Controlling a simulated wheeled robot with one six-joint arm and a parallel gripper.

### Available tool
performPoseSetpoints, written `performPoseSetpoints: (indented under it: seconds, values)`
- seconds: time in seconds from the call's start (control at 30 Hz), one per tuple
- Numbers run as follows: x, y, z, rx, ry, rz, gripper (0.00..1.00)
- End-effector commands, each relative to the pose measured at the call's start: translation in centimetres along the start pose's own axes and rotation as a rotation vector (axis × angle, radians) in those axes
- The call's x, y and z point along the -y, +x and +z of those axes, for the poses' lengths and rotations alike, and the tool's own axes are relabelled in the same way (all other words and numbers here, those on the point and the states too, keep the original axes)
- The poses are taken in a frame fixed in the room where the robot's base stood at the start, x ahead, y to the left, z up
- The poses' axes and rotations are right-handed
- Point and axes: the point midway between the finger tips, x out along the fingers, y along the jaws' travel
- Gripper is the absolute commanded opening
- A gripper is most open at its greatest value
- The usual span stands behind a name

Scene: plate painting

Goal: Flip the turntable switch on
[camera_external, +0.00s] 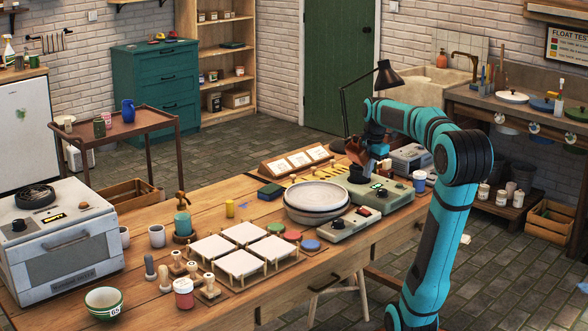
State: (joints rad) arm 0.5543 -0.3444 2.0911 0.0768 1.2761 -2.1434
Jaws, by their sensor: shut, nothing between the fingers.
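The turntable (318,198) is a pale round disc on the wooden workbench, in the middle of the picture. A grey control box (345,230) with a dark knob and a small red part sits in front of it. A second grey-green box (392,196) with a dark round part and a lit green display stands to its right. I cannot tell which control is the turntable switch, or its position. My gripper (360,168) points down over the back left of the second box, its fingers shut and empty. Whether it touches the box is not clear.
A black desk lamp (388,76) and a rack of white cards (298,160) stand behind the turntable. White square tiles (240,250), stamps and paint pots fill the bench's front left. A blue cup (419,180) stands right of the boxes. A kiln-like oven (62,240) is at far left.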

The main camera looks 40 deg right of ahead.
Motion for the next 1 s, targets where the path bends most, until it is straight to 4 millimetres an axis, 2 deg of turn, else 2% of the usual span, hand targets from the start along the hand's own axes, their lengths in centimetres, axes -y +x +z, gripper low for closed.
performPoseSetpoints:
  seconds: [0.4,0.6,0.8,1.0]
  values:
    - [0.1,7.4,0.0,-0.002,0.0,-0.004,0.0]
    - [0.1,10.3,0.0,-0.002,0.0,-0.002,0.0]
    - [0.0,11.8,0.0,-0.002,-0.001,0.0,0.0]
    - [0.0,12.1,0.0,-0.001,-0.001,0.002,0.0]
